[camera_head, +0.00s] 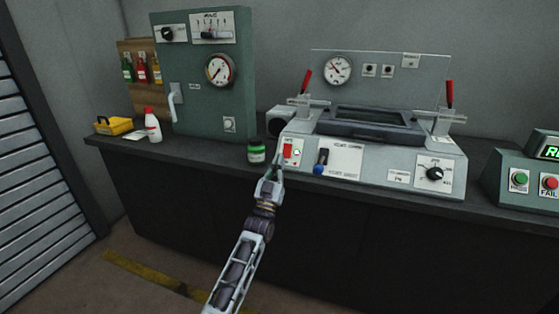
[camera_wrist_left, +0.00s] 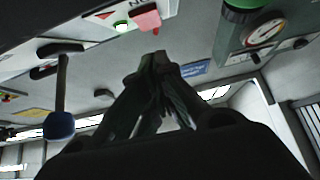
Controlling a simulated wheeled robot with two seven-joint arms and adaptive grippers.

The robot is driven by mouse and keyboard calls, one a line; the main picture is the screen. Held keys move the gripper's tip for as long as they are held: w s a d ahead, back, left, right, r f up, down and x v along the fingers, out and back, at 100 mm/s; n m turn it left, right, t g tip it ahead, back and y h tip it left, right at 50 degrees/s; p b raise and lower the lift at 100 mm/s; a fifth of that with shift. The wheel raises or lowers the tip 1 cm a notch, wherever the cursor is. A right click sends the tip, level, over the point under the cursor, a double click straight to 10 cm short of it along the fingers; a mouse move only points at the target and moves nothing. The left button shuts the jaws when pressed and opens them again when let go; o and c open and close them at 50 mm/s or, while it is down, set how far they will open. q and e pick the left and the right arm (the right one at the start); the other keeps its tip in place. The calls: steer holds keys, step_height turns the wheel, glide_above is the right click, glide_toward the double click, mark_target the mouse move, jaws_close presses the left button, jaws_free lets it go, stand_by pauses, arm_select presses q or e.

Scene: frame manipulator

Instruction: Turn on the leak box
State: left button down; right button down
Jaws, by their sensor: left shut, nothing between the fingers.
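The leak box (camera_head: 395,180) is a light grey sloped console on the bench. A red switch (camera_head: 288,149) sits on a white plate at its front left, with a small pale round indicator (camera_head: 297,152) beside it. My left gripper (camera_head: 275,163) is shut and empty, just in front of and below the switch. Its fingertips also show in the left wrist view (camera_wrist_left: 160,60), close to the switch; I cannot tell whether they touch. My right gripper is not in view.
A green cabinet (camera_head: 205,100) is behind left; a button box (camera_head: 525,175) is at right.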

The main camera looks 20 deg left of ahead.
arm_select(q)
steer(key=w+f+v, duration=0.1)
steer(key=v, duration=0.7)
steer(key=shift+s+f+p, duration=0.25)
steer(key=shift+f+p, duration=0.05)
steer(key=shift+p, duration=0.1)
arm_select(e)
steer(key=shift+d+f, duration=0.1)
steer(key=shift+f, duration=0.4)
